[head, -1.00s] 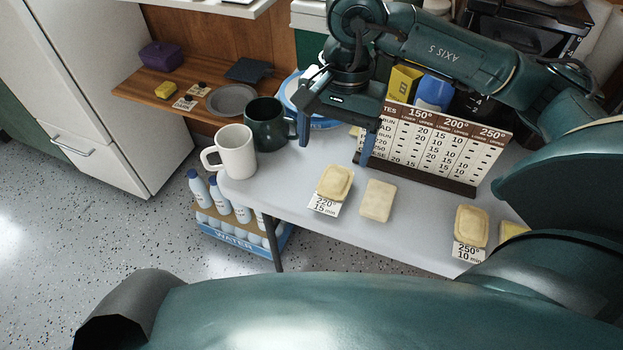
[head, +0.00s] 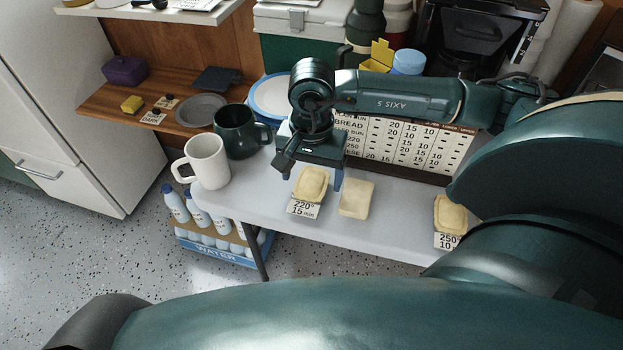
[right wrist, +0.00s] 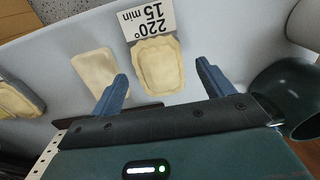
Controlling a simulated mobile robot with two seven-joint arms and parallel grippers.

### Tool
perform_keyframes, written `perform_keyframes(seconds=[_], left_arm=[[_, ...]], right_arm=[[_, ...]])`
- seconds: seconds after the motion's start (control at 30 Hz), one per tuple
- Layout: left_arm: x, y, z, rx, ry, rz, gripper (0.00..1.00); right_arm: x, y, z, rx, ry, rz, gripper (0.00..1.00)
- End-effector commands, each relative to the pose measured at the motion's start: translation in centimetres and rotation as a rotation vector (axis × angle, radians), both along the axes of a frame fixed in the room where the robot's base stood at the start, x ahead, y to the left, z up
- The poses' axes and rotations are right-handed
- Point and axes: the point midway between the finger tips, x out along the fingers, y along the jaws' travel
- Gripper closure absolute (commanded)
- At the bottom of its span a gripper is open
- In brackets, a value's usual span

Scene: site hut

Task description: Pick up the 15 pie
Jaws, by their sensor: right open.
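A pale, crimped-edge pie (head: 311,183) lies on the grey table (head: 400,228) behind a card (head: 303,208) reading 220° 15 min. In the right wrist view this pie (right wrist: 158,66) lies between and a little beyond my fingertips, with its card (right wrist: 150,20) past it. My right gripper (head: 313,174) is open and empty, just behind the pie in the head view; its fingertips also show in the wrist view (right wrist: 161,76). A plainer pale block (head: 356,198) lies right of the pie. Another pie (head: 450,214) lies farther right, by a card (head: 447,241) reading 250° 10. My left gripper is not seen.
A white mug (head: 208,162) and a dark green mug (head: 238,134) stand at the table's left end. A baking-times chart (head: 408,145) stands behind the pies, partly hidden by my right arm. Water bottles (head: 197,212) sit on the floor at left.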

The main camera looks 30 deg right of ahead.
Motion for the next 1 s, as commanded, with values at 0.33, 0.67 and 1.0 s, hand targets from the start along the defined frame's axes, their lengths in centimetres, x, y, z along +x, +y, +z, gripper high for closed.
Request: perform_keyframes(seconds=[0.33, 0.67, 1.0], left_arm=[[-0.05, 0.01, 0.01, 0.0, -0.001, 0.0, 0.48], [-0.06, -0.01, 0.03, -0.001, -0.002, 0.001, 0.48], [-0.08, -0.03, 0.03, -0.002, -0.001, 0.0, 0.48]], right_arm=[[-0.03, 0.02, -1.22, 0.0, 0.0, 0.001, 0.2], [-0.03, 0.02, -1.18, 0.0, 0.0, 0.0, 0.45], [-0.01, 0.02, -1.14, 0.001, -0.001, 0.0, 0.71]])
